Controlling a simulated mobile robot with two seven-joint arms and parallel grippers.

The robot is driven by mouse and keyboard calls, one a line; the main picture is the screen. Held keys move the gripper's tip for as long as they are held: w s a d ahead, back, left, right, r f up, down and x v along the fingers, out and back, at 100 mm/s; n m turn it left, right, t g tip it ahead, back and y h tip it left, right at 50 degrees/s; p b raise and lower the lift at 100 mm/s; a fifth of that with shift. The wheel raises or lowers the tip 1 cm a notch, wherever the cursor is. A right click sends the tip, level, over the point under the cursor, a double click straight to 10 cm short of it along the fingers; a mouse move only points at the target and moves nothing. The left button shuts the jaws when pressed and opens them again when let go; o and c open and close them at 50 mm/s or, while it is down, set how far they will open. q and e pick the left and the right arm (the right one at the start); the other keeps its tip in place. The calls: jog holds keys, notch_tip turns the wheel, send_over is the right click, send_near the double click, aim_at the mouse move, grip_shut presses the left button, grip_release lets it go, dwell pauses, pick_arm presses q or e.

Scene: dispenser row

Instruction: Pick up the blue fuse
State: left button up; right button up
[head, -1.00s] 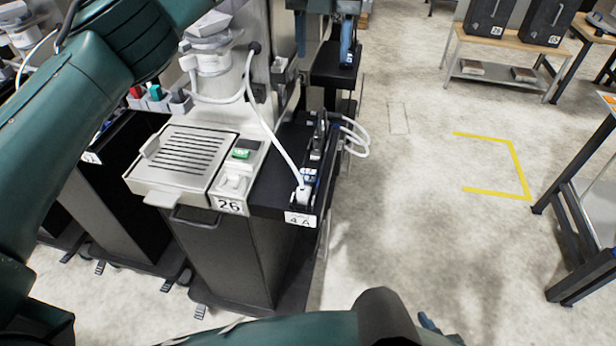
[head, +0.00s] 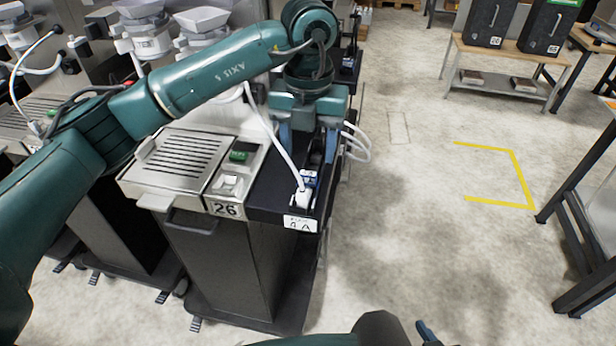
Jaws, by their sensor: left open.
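A small blue piece (head: 309,177), which may be the blue fuse, sits in the black holder strip at the front right of the dispenser, just behind a white plug (head: 302,198). It is too small to be sure. My left gripper (head: 308,143) is open and points down over the black strip, a little behind the blue piece. Its two fingers stand either side of the dark parts on the strip, and the gripper hides the rear of it. Of my right gripper only a blue fingertip (head: 427,331) shows at the bottom edge.
A white cable (head: 268,130) runs down to the plug. More cables (head: 357,145) loop out at the right. The floor to the right is clear, with a yellow marking (head: 512,152).

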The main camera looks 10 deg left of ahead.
aim_at(308, 173)
pick_arm(q)
jog(key=shift+w+a+f+p, duration=0.1)
jog(key=shift+f+p, duration=0.1)
jog(key=shift+f, duration=0.8)
jog(key=shift+w+d+f+p, duration=0.1)
jog(key=shift+f+p, duration=0.05)
jog(key=shift+f, duration=0.8)
jog(key=shift+w+a+f+p, duration=0.1)
jog(key=shift+f+p, duration=0.1)
jog(key=shift+f, duration=0.8)
jog(key=shift+c, duration=0.5)
jog(key=c, duration=1.1)
